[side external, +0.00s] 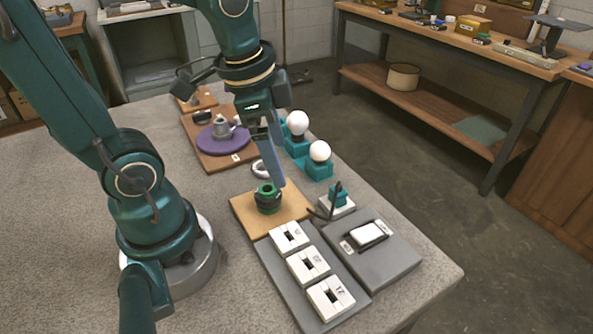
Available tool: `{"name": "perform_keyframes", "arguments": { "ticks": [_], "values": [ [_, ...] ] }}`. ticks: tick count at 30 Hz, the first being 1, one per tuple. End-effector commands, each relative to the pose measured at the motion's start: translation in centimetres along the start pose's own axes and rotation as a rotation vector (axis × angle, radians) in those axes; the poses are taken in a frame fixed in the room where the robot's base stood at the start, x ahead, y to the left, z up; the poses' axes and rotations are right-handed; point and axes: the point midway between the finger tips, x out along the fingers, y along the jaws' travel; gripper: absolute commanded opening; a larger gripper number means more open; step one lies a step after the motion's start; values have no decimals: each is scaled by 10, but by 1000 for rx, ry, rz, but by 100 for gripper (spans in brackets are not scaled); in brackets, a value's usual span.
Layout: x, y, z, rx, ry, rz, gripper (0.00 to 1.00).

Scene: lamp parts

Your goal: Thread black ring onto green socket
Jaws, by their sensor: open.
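The green socket (266,187) stands upright on a light wooden board (242,213). A black ring (268,208) appears to sit around the socket's lower part; the green rim shows above it. I cannot tell from this view how far down the ring is seated. My gripper (275,182) points down just above and beside the socket, its blue-grey fingers open. The fingers overlap in this view, so the gap between them is largely hidden, and I see nothing held in them.
A grey tray (285,272) with several white labelled blocks is in front of the board. A dark grey board (392,262) with a white switch lies to its right. Two white bulbs (319,151) in teal holders and a white ring (260,169) are behind. A purple disc (212,142) lies back left.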

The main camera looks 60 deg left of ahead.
Motion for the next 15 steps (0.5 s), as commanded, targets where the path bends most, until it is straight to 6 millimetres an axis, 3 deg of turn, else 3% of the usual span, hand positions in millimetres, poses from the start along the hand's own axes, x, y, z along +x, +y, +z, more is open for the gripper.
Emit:
{"name": "perform_keyframes", "arguments": {
  "ticks": [6, 15],
  "values": [
    [33, -17, 11, 20, -149, 104, 94],
    [54, -19, 22, -28, -203, 148, 94]
  ]
}}
